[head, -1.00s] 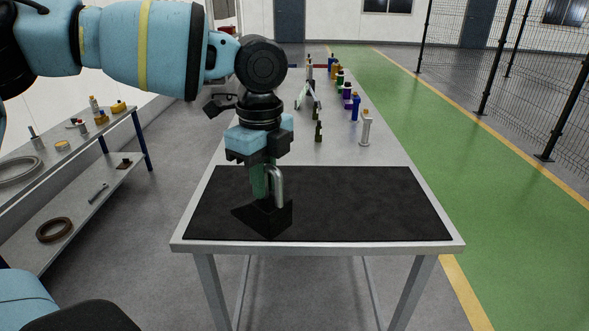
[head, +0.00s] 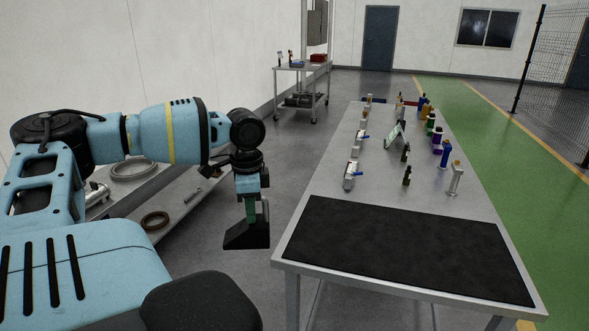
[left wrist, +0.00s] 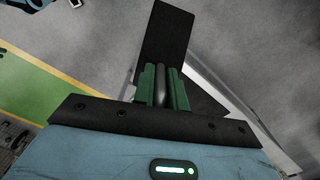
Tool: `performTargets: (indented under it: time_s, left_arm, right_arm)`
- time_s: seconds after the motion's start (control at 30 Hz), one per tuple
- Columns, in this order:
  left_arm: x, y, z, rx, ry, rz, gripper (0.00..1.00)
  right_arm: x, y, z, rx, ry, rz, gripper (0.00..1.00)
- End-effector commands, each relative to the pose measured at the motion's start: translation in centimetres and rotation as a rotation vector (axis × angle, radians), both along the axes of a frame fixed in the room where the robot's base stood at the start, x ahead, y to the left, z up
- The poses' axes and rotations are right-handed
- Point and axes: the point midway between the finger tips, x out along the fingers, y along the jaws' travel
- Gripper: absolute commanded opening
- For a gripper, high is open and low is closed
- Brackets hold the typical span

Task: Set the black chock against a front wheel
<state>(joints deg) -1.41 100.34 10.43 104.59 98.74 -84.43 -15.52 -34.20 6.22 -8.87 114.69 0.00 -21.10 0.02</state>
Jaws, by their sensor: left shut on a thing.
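The black chock (head: 246,234) is a dark wedge with a handle on top. My left gripper (head: 250,212) is shut on its handle and holds it in the air, left of the table with the black mat. In the left wrist view the green fingers (left wrist: 161,92) close on the grey handle, and the black chock (left wrist: 164,42) shows beyond them. My right gripper is not in view. No front wheel can be made out in these frames.
The metal table with a black mat (head: 405,248) stands at the right, with several small items along its far part. A low shelf (head: 180,205) holding rings is at the left. A cart (head: 302,80) stands farther back. Grey floor is clear between shelf and table.

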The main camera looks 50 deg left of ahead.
Motion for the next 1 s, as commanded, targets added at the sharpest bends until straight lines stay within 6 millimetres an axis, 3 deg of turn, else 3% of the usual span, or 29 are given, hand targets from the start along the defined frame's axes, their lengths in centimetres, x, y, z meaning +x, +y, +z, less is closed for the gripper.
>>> performTargets:
  time_s: [0.17, 0.27, 0.4, 0.5, 0.63, 0.8, 1.0]
  left_arm:
    - [-2.0, -1.2, -7.3, -0.013, -0.001, 0.179, 0.00]
    - [-2.8, -3.1, -11.4, -0.013, 0.000, 0.273, 0.00]
    - [-3.4, -7.4, -16.5, -0.016, -0.002, 0.378, 0.00]
    - [-3.4, -11.1, -19.2, -0.018, -0.001, 0.429, 0.00]
    - [-3.2, -16.6, -21.7, -0.018, -0.002, 0.479, 0.00]
    - [-2.7, -23.8, -23.3, -0.016, -0.003, 0.523, 0.00]
    - [-2.5, -29.2, -23.6, -0.009, -0.007, 0.548, 0.00]
  right_arm:
    - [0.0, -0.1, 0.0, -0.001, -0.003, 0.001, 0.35]
    - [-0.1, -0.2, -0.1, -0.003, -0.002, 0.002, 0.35]
    - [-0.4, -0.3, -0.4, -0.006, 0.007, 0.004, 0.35]
    - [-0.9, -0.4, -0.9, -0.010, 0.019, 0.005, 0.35]
    - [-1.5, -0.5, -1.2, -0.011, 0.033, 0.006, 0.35]
    - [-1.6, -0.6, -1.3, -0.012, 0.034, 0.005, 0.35]
    - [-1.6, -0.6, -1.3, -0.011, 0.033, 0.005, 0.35]
